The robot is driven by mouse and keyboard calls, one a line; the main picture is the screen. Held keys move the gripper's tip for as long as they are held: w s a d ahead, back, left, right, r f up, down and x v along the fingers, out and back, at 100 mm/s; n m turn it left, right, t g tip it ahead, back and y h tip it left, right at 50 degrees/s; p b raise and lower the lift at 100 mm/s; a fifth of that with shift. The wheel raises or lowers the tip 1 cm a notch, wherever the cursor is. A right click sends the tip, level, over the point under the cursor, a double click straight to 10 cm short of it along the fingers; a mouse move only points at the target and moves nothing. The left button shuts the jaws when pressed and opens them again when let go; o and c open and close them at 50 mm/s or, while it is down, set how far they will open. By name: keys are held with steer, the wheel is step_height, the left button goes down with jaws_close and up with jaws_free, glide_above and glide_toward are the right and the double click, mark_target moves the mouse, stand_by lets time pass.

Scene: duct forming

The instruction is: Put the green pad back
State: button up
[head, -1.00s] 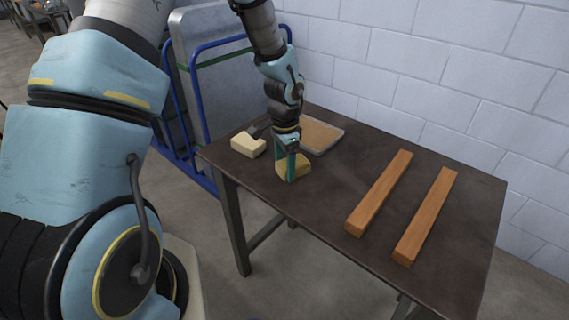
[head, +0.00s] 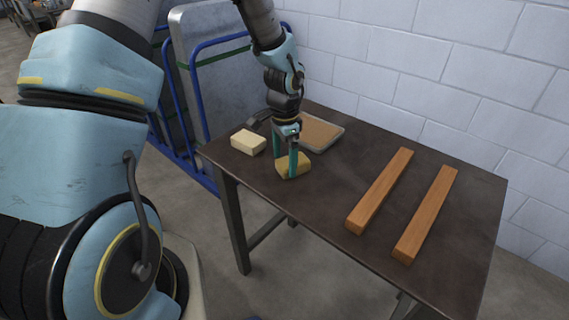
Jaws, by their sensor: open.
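A yellowish-olive block (head: 298,167) lies on the dark table near its left front edge. It is the closest match I see to a green pad, though it does not look clearly green. My gripper (head: 286,165) points down at this block with its teal fingers apart. One finger stands in front of the block and hides part of it. The other is at its left rear. I cannot tell whether either finger touches it. A shallow tray (head: 329,131) with a tan inside lies just behind, partly hidden by my gripper.
A cream block (head: 248,142) lies left of my gripper, with a small dark object (head: 258,119) behind it. Two long wooden bars (head: 381,190) (head: 427,215) lie on the right. A white block wall and a blue-framed cart (head: 190,100) border the table (head: 330,195).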

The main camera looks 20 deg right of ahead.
mark_target(284, 163)
step_height(284, 163, up, 10)
steer(key=b, duration=0.2)
steer(key=s+a+r+n, duration=0.1)
steer(key=s+a+n, duration=0.1)
steer(key=a+n, duration=0.6)
steer(key=s+a+r+n+t, duration=0.1)
steer(key=a+n, duration=0.6)
steer(key=a, duration=1.3)
steer(key=shift+s+r+n+t, duration=0.3)
steer(key=shift+s+r+n, duration=0.1)
